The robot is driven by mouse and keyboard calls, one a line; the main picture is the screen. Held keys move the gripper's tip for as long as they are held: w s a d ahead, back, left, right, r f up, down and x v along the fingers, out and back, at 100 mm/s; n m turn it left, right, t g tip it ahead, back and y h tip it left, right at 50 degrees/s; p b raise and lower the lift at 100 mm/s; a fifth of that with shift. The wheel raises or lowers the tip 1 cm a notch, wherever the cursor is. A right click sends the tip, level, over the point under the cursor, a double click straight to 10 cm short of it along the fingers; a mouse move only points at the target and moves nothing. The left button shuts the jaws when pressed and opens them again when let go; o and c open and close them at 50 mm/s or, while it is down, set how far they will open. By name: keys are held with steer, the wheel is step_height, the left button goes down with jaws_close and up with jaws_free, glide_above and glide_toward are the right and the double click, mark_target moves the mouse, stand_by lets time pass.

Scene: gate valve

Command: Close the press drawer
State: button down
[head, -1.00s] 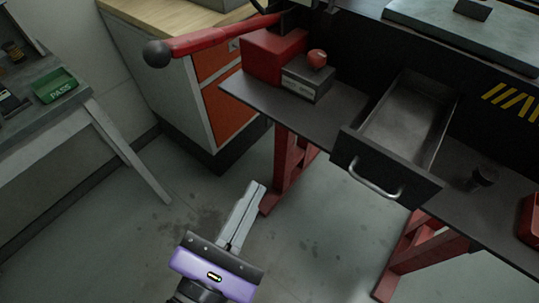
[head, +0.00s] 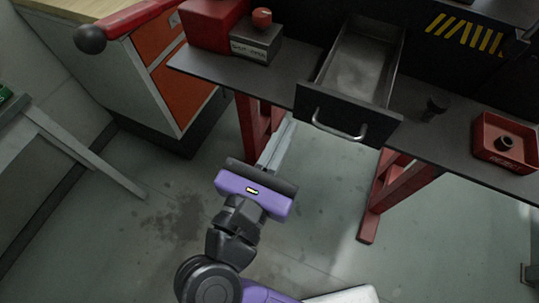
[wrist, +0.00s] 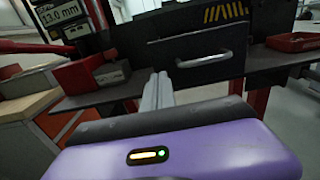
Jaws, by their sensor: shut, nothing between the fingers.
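The press drawer (head: 355,75) is a dark metal drawer, pulled out and empty, in the dark press front. Its silver bar handle (head: 339,131) is on the drawer's front face. In the wrist view the drawer front (wrist: 195,55) faces me, with the handle (wrist: 203,61) ahead and a little right of my fingers. My gripper (head: 288,128) has a purple body and grey fingers. The fingers are shut and empty, left of the handle in the head view and apart from the drawer front as far as I can see.
A dark shelf (head: 210,72) with red legs runs beside the drawer. It carries a grey box with a red button (head: 262,18) and a red tray (head: 505,142). An orange-fronted cabinet (head: 181,85) stands left. The floor in front is clear.

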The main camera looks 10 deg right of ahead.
mark_target(300, 105)
steer(key=shift+x, duration=1.95)
steer(key=p+x, duration=0.1)
steer(key=x, duration=0.1)
steer(key=p+x, duration=0.3)
steer(key=x, duration=0.2)
steer(key=shift+s+d+r+p, duration=0.1)
steer(key=shift+s+r+p, duration=0.05)
steer(key=shift+r+p, duration=0.25)
steer(key=p+x, duration=0.1)
steer(key=x, duration=0.4)
steer(key=p+x, duration=0.1)
steer(key=x, duration=0.5)
steer(key=f+p+x, duration=0.1)
steer(key=p+x, duration=0.1)
steer(key=x, duration=0.4)
steer(key=shift+w+r, duration=0.2)
steer(key=shift+d, duration=0.1)
